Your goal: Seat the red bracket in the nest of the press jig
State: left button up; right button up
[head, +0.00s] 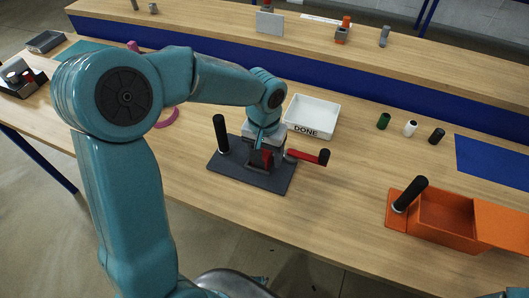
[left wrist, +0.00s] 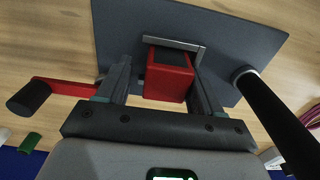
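The press jig has a dark grey base plate (head: 228,174) with a black upright handle (head: 220,133) and a red arm (head: 303,155) ending in a black knob. The red bracket (left wrist: 170,86), with a dark face on top, stands at the light grey angled edge of the nest (left wrist: 178,43). Whether it is fully down cannot be told. My left gripper (head: 262,152) is low over the plate, its fingers either side of the bracket (head: 266,157). In the left wrist view a gap shows at the left finger, so it looks open. My right gripper is not visible.
A white tray marked DONE (head: 311,116) stands behind the jig. An orange box (head: 445,218) with a black handle is at the right. Green, white and black small cylinders (head: 410,128) stand behind it. A blue mat (head: 490,165) lies at the far right.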

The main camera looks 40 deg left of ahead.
pick_arm(q)
jog(key=shift+s+a+f, duration=0.25)
jog(key=shift+s+f, duration=0.1)
jog(key=shift+f, duration=0.15)
jog(key=shift+d, duration=0.1)
jog(key=r, duration=0.4)
jog(key=shift+w+a+r+p, duration=0.3)
jog(key=shift+w+a, duration=0.1)
notch_tip(320, 180, up, 13)
jog(key=p, duration=0.1)
jog(key=shift+s+d+f, duration=0.15)
jog(key=shift+d, duration=0.3)
jog(key=shift+s+d, duration=0.1)
